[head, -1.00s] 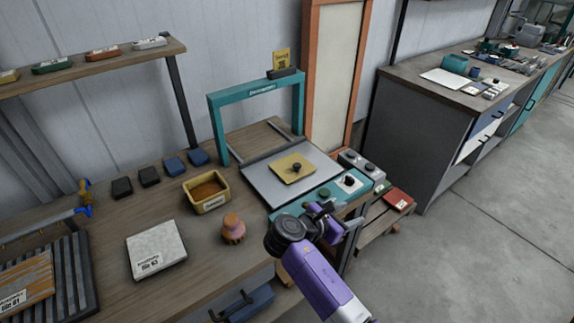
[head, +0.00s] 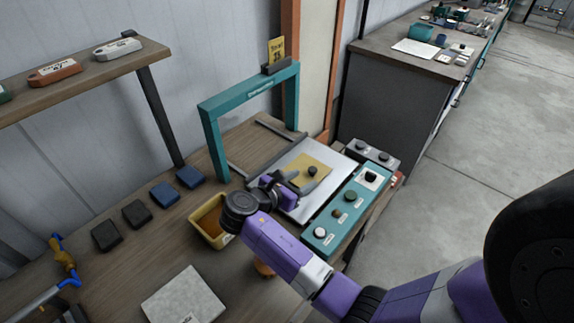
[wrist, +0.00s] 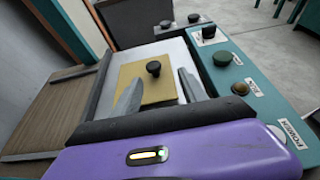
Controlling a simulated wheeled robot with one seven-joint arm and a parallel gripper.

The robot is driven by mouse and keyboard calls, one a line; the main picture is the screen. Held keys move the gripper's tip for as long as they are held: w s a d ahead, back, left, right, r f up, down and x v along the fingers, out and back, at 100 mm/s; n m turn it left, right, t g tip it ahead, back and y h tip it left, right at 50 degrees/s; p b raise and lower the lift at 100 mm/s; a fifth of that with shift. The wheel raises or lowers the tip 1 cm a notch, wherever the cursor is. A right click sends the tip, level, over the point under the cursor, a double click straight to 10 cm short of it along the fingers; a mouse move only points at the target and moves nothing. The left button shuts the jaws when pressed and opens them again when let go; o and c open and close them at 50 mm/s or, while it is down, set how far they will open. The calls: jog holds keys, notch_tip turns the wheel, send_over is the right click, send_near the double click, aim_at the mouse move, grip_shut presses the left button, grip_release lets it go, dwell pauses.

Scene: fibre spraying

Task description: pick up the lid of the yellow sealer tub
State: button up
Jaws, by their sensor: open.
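The lid (head: 302,164) is a flat yellow square with a black knob (head: 312,171). It lies on the grey metal plate of the teal-framed machine, and it also shows in the wrist view (wrist: 134,72), between and beyond my fingers. The yellow sealer tub (head: 213,241) stands open on the bench to the left, with brown content, partly hidden by my arm. My gripper (wrist: 160,76) is open and empty, its two dark fingers pointing towards the lid with the knob roughly between them. In the head view my gripper (head: 291,190) is just short of the lid, apart from the knob.
The teal arch (head: 207,134) rises over the far left of the plate. A teal control panel (head: 339,213) with knobs borders the plate's right side. Several dark and blue blocks (head: 137,214) lie along the bench's back. A pale slab (head: 184,297) lies in front.

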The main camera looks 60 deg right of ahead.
aim_at(312, 170)
jog(key=shift+w, duration=0.25)
jog(key=shift+d+f, duration=0.1)
jog(key=shift+d, duration=0.2)
jog(key=x, duration=0.2)
jog(key=p+x, duration=0.1)
jog(key=x, duration=0.1)
jog(key=r+x, duration=0.1)
jog(key=x, duration=0.1)
jog(key=shift+w+d, duration=0.2)
jog(key=shift+s+d+f, duration=0.15)
jog(key=shift+d+f, duration=0.1)
jog(key=shift+d, duration=0.3)
grip_shut()
